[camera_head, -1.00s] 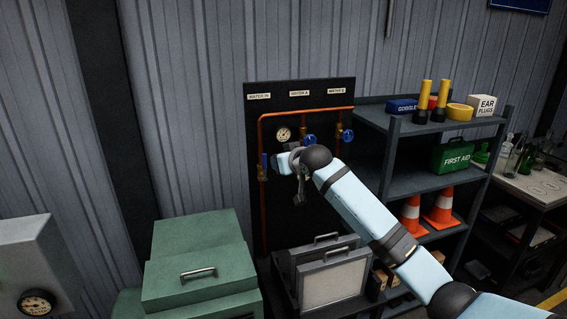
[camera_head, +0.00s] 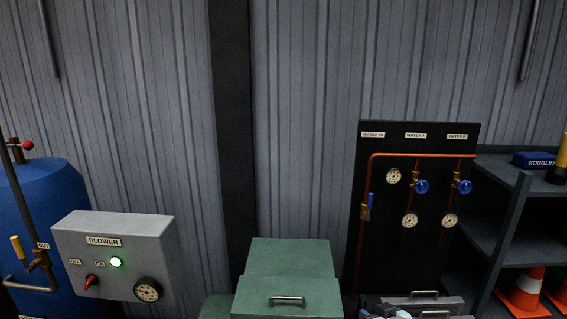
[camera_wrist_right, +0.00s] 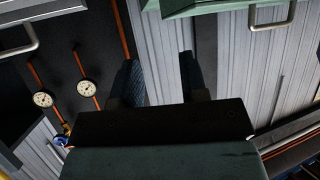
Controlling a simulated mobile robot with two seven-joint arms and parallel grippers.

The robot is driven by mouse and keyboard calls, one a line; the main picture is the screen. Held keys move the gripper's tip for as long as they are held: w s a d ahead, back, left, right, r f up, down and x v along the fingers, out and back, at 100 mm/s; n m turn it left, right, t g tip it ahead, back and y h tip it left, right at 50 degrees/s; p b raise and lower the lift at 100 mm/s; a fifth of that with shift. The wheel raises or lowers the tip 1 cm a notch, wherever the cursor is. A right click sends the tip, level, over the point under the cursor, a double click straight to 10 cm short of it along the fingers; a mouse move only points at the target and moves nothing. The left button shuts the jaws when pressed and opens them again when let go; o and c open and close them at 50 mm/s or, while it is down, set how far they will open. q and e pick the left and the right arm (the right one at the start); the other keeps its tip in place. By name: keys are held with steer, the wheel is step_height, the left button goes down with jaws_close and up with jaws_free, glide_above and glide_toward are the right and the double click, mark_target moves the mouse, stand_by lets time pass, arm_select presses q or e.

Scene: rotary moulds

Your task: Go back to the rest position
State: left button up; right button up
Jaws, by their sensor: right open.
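My right gripper (camera_wrist_right: 162,78) shows in the right wrist view as two dark fingers standing well apart with nothing between them. In the head view only small pale-blue parts of my right arm show at the bottom edge, in front of the grey boxes below the water panel; the fingers cannot be made out there. The water panel (camera_head: 400,235) has copper pipes, several gauges and blue valve handles. It also shows on the left of the right wrist view (camera_wrist_right: 60,65). My left gripper is in neither view.
A green box with a handle (camera_head: 288,270) stands at the bottom centre. A grey blower box (camera_head: 110,262) with a lit green lamp and a blue tank (camera_head: 50,200) are on the left. A shelf (camera_head: 505,225) with orange cones stands on the right.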

steer(key=s+a+f, duration=0.1)
steer(key=s+f, duration=0.3)
steer(key=s, duration=0.6)
steer(key=s+a+f+p, duration=0.1)
steer(key=s+f, duration=0.3)
steer(key=s, duration=0.7)
steer(key=s+a+f+g, duration=0.1)
steer(key=s+f, duration=0.4)
steer(key=s, duration=0.5)
steer(key=shift+s+p, duration=0.3)
steer(key=shift+s, duration=0.1)
